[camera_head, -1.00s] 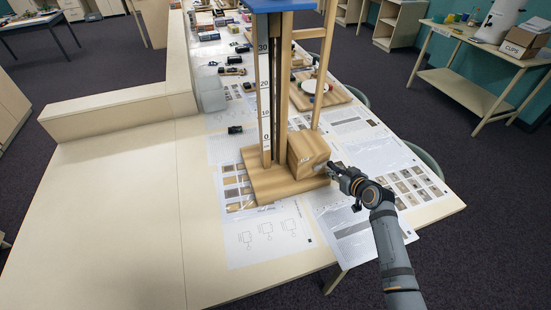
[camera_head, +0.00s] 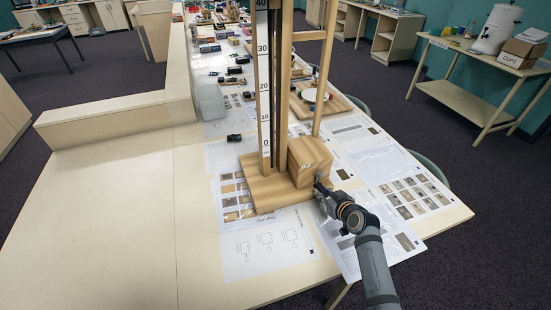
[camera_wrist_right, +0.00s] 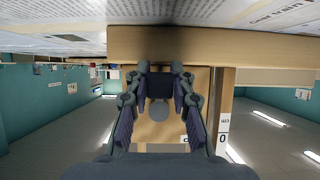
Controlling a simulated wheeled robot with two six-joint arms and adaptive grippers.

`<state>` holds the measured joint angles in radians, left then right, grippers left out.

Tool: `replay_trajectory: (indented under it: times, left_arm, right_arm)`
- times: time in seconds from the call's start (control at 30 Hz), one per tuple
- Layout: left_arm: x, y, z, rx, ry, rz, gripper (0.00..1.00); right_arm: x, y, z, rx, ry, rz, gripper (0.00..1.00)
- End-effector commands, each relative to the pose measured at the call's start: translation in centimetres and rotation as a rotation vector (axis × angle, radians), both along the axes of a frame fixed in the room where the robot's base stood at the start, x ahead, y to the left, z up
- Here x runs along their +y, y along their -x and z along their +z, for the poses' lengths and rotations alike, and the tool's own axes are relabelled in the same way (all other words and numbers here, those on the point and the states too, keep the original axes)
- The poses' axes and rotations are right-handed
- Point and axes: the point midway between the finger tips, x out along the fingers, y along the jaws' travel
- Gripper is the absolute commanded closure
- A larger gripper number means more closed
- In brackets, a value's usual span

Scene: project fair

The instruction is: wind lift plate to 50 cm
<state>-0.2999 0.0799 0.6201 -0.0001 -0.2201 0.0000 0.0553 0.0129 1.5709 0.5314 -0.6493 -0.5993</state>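The wooden lift tower (camera_head: 285,90) stands upright on its wooden base (camera_head: 262,190). Its white scale (camera_head: 263,80) shows 0 to 40, with 40 at the picture's top edge. The blue lift plate is out of the head view, so its height cannot be read. A wooden winch box (camera_head: 309,158) sits at the tower's foot. My right gripper (camera_head: 321,187) is at the crank on the box's near right side. In the right wrist view its fingers (camera_wrist_right: 160,80) close on a dark crank handle (camera_wrist_right: 160,87), near a round grey hub (camera_wrist_right: 159,111). My left gripper is not in view.
Printed sheets (camera_head: 262,243) lie around the base. Small toy cars (camera_head: 234,137) and a wooden board with a white disc (camera_head: 318,96) stand farther back. The table's left part (camera_head: 110,210) is clear. A side table (camera_head: 470,95) stands at the right.

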Motion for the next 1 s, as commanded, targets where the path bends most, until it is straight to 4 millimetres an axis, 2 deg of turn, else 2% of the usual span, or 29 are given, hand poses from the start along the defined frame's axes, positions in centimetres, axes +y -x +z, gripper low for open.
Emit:
replay_trajectory:
  times: [0.03,0.2,0.23,0.57,1.0]
  left_arm:
    - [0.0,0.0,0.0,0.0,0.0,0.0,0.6]
    - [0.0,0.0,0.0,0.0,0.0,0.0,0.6]
    - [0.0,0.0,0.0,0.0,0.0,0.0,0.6]
    - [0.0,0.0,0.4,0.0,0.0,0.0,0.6]
    - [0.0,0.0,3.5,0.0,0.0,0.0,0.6]
  right_arm:
    - [0.0,0.0,-0.1,0.001,0.0,0.0,0.68]
    - [0.0,0.0,0.0,0.0,0.0,0.0,0.45]
    - [0.0,0.0,0.0,0.0,0.0,0.0,0.43]
    - [-0.1,0.2,0.3,0.0,0.0,-0.001,0.43]
    - [-1.4,3.6,2.5,0.0,0.001,0.0,0.43]
